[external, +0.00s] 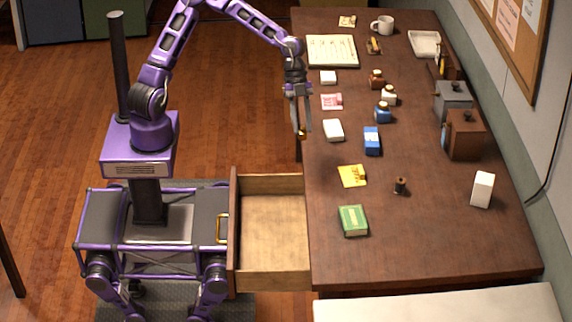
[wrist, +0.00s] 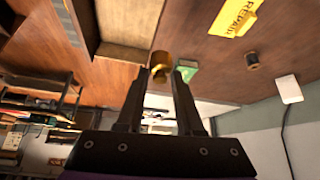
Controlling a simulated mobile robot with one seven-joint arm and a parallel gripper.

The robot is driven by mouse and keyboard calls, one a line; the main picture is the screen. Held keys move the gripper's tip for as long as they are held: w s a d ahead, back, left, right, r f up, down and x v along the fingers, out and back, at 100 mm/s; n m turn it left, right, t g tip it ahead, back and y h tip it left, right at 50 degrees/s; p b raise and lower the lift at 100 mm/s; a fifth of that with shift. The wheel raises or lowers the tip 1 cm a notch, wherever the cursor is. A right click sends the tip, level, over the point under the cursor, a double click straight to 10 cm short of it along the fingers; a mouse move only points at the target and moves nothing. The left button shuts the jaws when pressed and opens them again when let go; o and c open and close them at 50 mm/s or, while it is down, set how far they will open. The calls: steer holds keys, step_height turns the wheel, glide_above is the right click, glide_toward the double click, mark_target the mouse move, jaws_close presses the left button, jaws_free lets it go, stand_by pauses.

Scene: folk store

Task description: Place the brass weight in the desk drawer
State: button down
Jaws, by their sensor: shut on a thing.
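The brass weight (external: 301,134) is small and gold-coloured. My gripper (external: 301,122) points down and is shut on it, just off the desk's left edge and above the far end of the drawer. In the wrist view the brass weight (wrist: 160,63) shows between the two fingertips (wrist: 163,75); the fingers partly hide it. The desk drawer (external: 270,230) is pulled out to the left, and its visible inside is empty. In the wrist view the drawer (wrist: 125,25) lies at the upper left.
The desk top (external: 430,240) carries a green book (external: 353,221), a yellow card (external: 352,176), a dark spool (external: 400,185), a blue packet (external: 372,140) and a white box (external: 482,190). Several bottles and two grinder-like boxes stand further back. The desk's near right is clear.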

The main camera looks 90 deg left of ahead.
steer(key=s+d+m+g, duration=0.2)
steer(key=s+d+m, duration=0.25)
steer(key=s, duration=0.75)
steer(key=f, duration=2)
steer(key=w+f, duration=0.1)
steer(key=f, duration=0.9)
steer(key=shift+d+b, duration=0.2)
steer(key=shift+b, duration=0.2)
steer(key=shift+f, duration=0.2)
steer(key=c, duration=0.5)
jaws_free()
steer(key=shift+r, duration=0.1)
steer(key=shift+c, duration=0.2)
steer(key=shift+r, duration=0.1)
steer(key=p+v, duration=0.1)
steer(key=v, duration=1.1)
steer(key=shift+w, duration=0.15)
